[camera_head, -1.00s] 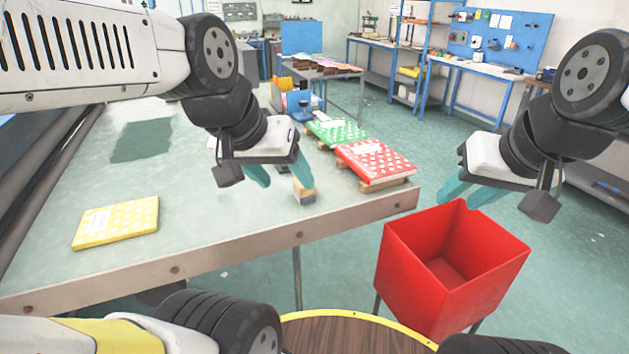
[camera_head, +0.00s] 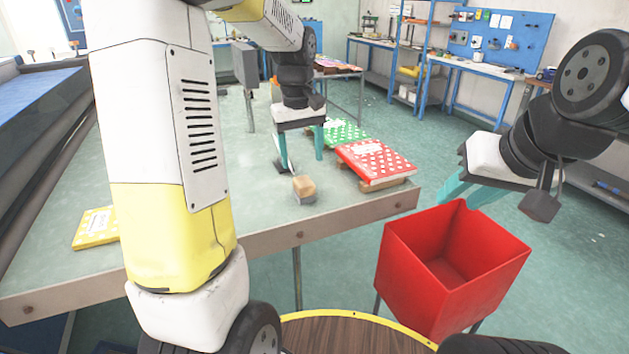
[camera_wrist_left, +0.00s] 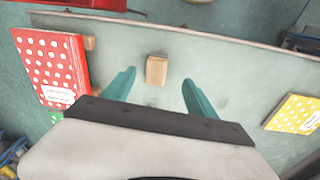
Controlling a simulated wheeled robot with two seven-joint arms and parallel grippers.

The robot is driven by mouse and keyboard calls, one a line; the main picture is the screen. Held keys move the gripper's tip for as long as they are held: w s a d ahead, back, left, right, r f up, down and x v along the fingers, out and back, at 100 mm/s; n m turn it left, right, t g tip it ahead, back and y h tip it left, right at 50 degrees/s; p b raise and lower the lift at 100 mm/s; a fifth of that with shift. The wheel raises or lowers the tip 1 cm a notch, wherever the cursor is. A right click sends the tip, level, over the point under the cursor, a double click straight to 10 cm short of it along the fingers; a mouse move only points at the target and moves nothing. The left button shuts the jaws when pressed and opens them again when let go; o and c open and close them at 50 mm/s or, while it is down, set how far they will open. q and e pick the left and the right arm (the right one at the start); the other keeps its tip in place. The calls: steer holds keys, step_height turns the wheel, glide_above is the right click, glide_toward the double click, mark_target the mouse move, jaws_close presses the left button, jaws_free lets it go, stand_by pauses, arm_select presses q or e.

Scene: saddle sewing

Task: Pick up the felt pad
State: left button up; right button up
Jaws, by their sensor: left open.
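A small tan block with a grey underside (camera_head: 304,189), which I take for the felt pad, lies on the table near its front edge. It also shows in the left wrist view (camera_wrist_left: 156,70), between and just beyond the fingertips. My left gripper (camera_head: 302,161) is open, its teal fingers pointing down, just behind the block and apart from it. Its two fingers (camera_wrist_left: 158,84) stand wide apart with nothing between them. My right gripper (camera_head: 457,203) hangs empty above the red bin (camera_head: 400,262); its finger gap is unclear.
A red dotted book (camera_head: 375,160) and a green dotted one (camera_head: 345,132) lie on wooden strips right of my left gripper. A yellow dotted book (camera_head: 92,230) lies at the left, partly hidden by my arm. The table (camera_head: 262,222) is clear around the block.

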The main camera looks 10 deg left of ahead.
mark_target(304, 181)
arm_select(q)
steer(key=shift+n+g, duration=0.4)
steer(key=shift+n, duration=0.1)
steer(key=w+f, duration=0.3)
steer(key=shift+a+f, duration=0.1)
steer(key=shift+f, duration=0.2)
step_height(304, 181, down, 8)
steer(key=shift+a+r, duration=0.1)
steer(key=shift+r, duration=0.1)
jaws_close()
steer(key=shift+r, duration=0.1)
steer(key=shift+r, duration=0.45)
steer(key=r, duration=0.2)
steer(key=shift+s+r, duration=0.3)
steer(key=shift+r, duration=0.1)
steer(key=s+d+r, duration=0.1)
steer(key=s+d, duration=0.3)
steer(key=s, duration=1.1)
steer(key=shift+d, duration=0.2)
steer(key=shift+r, duration=0.1)
